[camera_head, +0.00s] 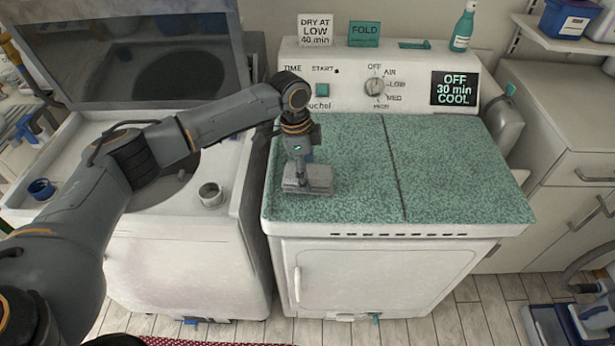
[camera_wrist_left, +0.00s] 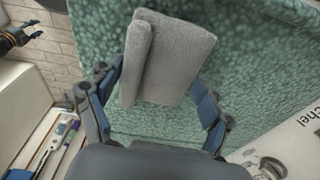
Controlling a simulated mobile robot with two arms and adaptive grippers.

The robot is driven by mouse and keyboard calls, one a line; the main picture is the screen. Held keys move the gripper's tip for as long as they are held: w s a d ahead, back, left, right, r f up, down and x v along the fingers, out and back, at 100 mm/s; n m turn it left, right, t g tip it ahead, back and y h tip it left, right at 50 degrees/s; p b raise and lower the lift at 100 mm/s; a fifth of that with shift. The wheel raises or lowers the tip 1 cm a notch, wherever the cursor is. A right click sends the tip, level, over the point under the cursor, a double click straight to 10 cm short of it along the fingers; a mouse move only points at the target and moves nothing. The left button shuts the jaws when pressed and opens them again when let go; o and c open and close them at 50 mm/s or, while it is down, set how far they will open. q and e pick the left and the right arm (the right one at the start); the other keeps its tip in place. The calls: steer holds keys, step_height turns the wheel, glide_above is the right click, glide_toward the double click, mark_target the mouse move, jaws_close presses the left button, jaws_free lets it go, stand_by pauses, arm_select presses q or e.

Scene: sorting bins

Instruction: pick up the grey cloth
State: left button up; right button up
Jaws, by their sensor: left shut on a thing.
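The grey cloth (camera_head: 307,180) is a folded, thick-looking pad over the left part of the green speckled dryer top (camera_head: 450,170). In the left wrist view the cloth (camera_wrist_left: 175,62) lies between the two blue-lined fingers, with one fold along its left side. My left gripper (camera_head: 303,172) points down and is shut on it. I cannot tell whether the cloth touches the surface below. A dark two-pronged shape with blue and orange parts at the wrist view's top left appears to be my right gripper (camera_wrist_left: 18,38); its jaw state is unclear.
Behind the dryer top stands a control panel (camera_head: 330,78) with a knob, small signs and a green bottle (camera_head: 463,28). An open washer (camera_head: 225,170) is on the left, with a metal cup (camera_head: 210,194). The right of the dryer top is clear.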

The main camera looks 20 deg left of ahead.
arm_select(q)
steer(key=shift+r+b, duration=0.45)
steer(key=shift+b, duration=0.05)
steer(key=r, duration=0.1)
steer(key=r+b, duration=0.1)
steer(key=shift+s+a+r, duration=0.2)
steer(key=shift+r, duration=0.1)
steer(key=s+r, duration=0.1)
steer(key=r, duration=0.1)
steer(key=s+a+r+b, duration=0.1)
steer(key=s, duration=0.1)
steer(key=s+a+r+b, duration=0.1)
steer(key=r, duration=0.1)
steer(key=shift+s+a+r, duration=0.25)
steer(key=shift+r, duration=0.05)
steer(key=s+a+r+b, duration=0.1)
steer(key=s+a+r, duration=0.3)
steer(key=s, duration=0.3)
steer(key=shift+s+b, duration=0.2)
steer(key=shift+b, duration=0.2)
